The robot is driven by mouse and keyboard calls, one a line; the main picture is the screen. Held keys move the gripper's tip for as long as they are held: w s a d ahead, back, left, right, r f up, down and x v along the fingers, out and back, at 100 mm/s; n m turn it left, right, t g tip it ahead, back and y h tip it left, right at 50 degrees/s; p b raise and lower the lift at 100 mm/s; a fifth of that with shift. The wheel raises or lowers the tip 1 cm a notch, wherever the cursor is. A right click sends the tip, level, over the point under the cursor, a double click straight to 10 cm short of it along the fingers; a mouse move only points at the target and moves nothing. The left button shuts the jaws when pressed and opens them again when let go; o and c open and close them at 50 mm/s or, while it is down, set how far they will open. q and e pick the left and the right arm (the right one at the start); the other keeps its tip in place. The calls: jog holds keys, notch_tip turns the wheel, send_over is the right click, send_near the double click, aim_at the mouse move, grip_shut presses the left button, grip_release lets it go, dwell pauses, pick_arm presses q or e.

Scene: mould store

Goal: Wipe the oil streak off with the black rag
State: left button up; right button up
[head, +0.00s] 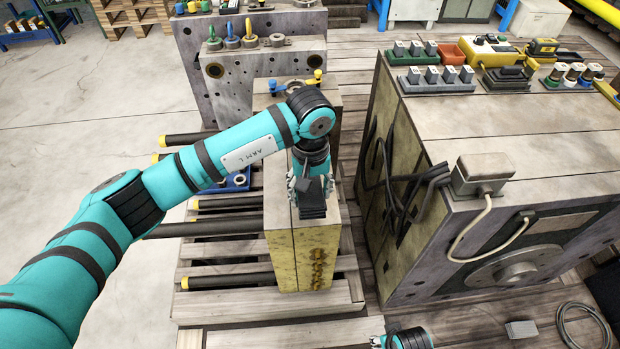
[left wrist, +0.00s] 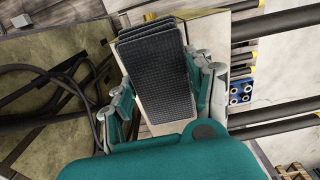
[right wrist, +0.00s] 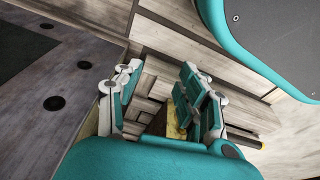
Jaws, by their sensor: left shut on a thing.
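The black rag (head: 313,207) is a folded, layered dark pad. It also shows in the left wrist view (left wrist: 155,75), with a textured surface. My left gripper (head: 311,190) is shut on it, pointing down at the top of the narrow mould block (head: 303,255). I cannot tell whether the rag touches the block. No oil streak is clearly visible; the rag and gripper hide part of the block's top. My right gripper (right wrist: 157,82) is open and empty. Only a bit of the right arm shows at the head view's bottom edge.
A large mould (head: 500,150) with hoses (head: 400,185) stands to the right, carrying trays and tools. Grey plates (head: 265,75) stand behind. Dark bars (head: 215,228) stick out left of the narrow block over the wooden pallet (head: 250,308). A cable coil (head: 583,322) lies at the lower right.

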pick_arm(q)
jog(key=shift+r+p, duration=0.5)
jog(key=shift+r, duration=0.85)
pick_arm(e)
jog(key=shift+s+f, duration=0.65)
jog(key=shift+f, duration=0.2)
jog(key=shift+s+f, duration=0.6)
jog(key=shift+f, duration=0.25)
